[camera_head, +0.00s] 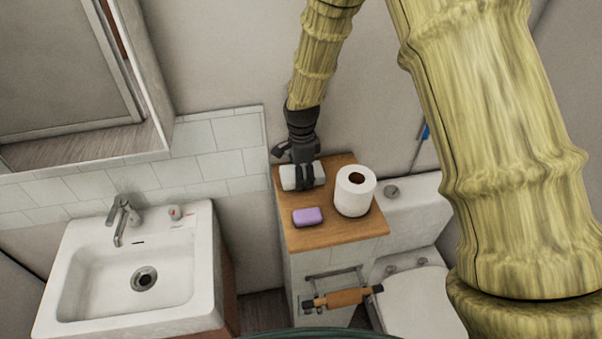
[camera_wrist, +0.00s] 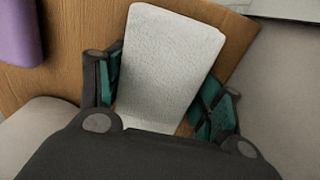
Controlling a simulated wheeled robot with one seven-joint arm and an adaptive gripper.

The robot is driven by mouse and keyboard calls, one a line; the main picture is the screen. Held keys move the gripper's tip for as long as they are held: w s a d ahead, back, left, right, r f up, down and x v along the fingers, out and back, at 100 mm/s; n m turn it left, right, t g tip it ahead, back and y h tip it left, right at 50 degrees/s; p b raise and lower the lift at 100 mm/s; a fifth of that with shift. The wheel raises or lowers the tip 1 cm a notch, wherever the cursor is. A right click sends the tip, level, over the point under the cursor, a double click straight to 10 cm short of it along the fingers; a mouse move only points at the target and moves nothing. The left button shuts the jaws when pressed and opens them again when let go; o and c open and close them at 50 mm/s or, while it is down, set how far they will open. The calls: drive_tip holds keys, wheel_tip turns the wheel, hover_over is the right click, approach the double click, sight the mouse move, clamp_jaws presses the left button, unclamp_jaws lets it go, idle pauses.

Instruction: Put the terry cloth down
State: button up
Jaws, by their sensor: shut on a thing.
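The terry cloth (camera_head: 318,173) is a white, block-like bundle at the back of a small wooden-topped cabinet (camera_head: 335,238). My gripper (camera_head: 304,183) comes down over it from above, with its fingers on either side of the cloth. In the wrist view, the cloth (camera_wrist: 168,65) lies between the two teal-padded fingers (camera_wrist: 160,98), and its lower end is hidden by the gripper body. The gripper is shut on the cloth. The cloth is at or just above the wooden top; I cannot tell whether it touches it.
A purple soap bar (camera_head: 308,217) and a toilet paper roll (camera_head: 354,191) stand on the same top, in front and to the right of the cloth. A white sink (camera_head: 90,275) is at left, a toilet (camera_head: 415,295) at right. Bare wood shows at the front.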

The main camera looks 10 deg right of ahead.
drive_tip(key=shift+s+f, duration=0.15)
drive_tip(key=shift+f, duration=0.2)
drive_tip(key=shift+s+f, duration=0.15)
drive_tip(key=shift+f, duration=0.05)
drive_tip(key=shift+c, duration=0.2)
drive_tip(key=o, duration=1.2)
drive_tip(key=shift+f, duration=0.1)
drive_tip(key=shift+w+f, duration=0.15)
drive_tip(key=shift+w, duration=0.1)
drive_tip(key=shift+r, duration=0.3)
drive_tip(key=shift+w+r, duration=0.1)
drive_tip(key=shift+r, duration=0.55)
drive_tip(key=shift+r+b, duration=2)
drive_tip(key=shift+r, duration=4)
